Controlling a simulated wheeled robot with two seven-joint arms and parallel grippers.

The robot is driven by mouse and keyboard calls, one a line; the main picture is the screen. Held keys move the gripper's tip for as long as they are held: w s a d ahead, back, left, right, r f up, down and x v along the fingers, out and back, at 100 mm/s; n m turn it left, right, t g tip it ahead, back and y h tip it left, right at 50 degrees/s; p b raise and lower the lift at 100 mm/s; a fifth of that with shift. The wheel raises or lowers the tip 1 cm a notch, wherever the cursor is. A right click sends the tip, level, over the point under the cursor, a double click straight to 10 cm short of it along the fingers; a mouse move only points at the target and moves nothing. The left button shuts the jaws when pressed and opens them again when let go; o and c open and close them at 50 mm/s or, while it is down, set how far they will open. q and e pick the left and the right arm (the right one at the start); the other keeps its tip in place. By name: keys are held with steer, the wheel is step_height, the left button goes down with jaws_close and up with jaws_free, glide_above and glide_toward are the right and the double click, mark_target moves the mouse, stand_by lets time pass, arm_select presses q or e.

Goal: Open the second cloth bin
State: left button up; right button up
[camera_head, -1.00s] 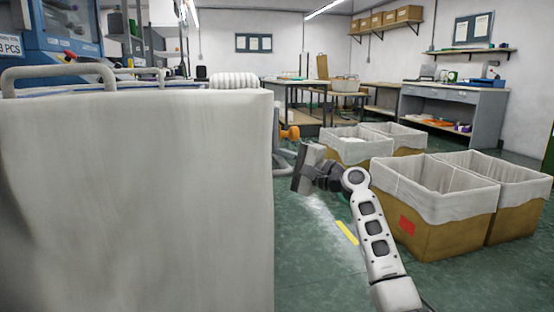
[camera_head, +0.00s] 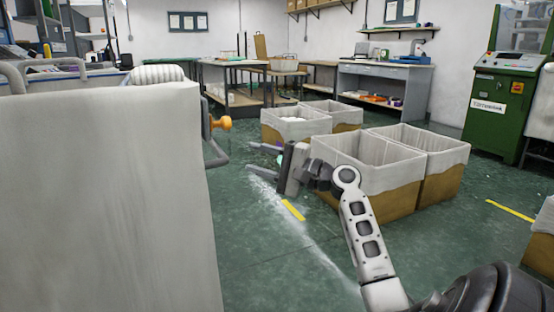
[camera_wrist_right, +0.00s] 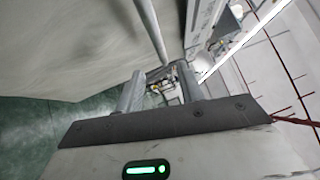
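I cannot tell which bin counts as the second. My right gripper (camera_head: 250,157) is open and apart from this bin, to its right, fingers pointing left. In the right wrist view, nothing is clearly held between the fingers (camera_wrist_right: 160,72); a pale surface and a grey pole (camera_wrist_right: 152,30) show beyond. My left gripper is not in view.
Several cardboard boxes with white cloth liners (camera_head: 385,190) stand on the green floor behind and right of my gripper. A green machine (camera_head: 500,105) stands at the far right. A grey desk (camera_head: 385,90) and a table (camera_head: 235,80) are at the back.

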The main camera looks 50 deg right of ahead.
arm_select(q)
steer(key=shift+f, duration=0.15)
arm_select(e)
steer(key=shift+v, duration=2.25)
